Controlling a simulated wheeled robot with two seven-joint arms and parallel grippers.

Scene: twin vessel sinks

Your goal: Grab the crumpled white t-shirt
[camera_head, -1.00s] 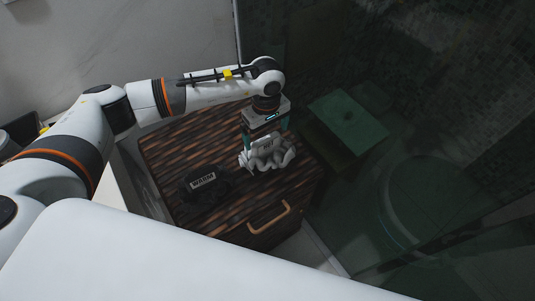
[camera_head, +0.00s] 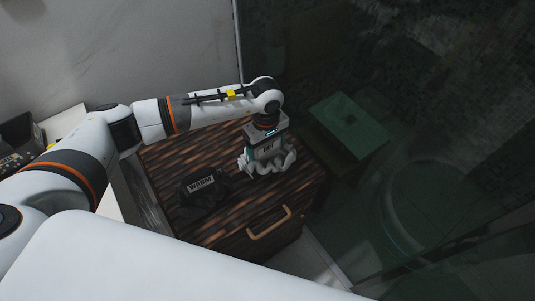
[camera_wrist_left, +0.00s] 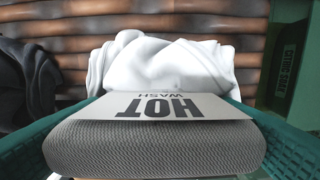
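The crumpled white t-shirt (camera_head: 281,165) lies on a dark wooden slatted top. Whether the fingers touch the cloth cannot be told. The card and gripper hide part of the shirt. My right gripper is not in view.
A black cloth (camera_head: 205,199) with a WARM card lies left of the shirt. The wooden cabinet top (camera_head: 170,150) is clear behind it. A handle (camera_head: 270,222) projects at the front. A green box-like thing (camera_head: 345,120) and dark glass are to the right.

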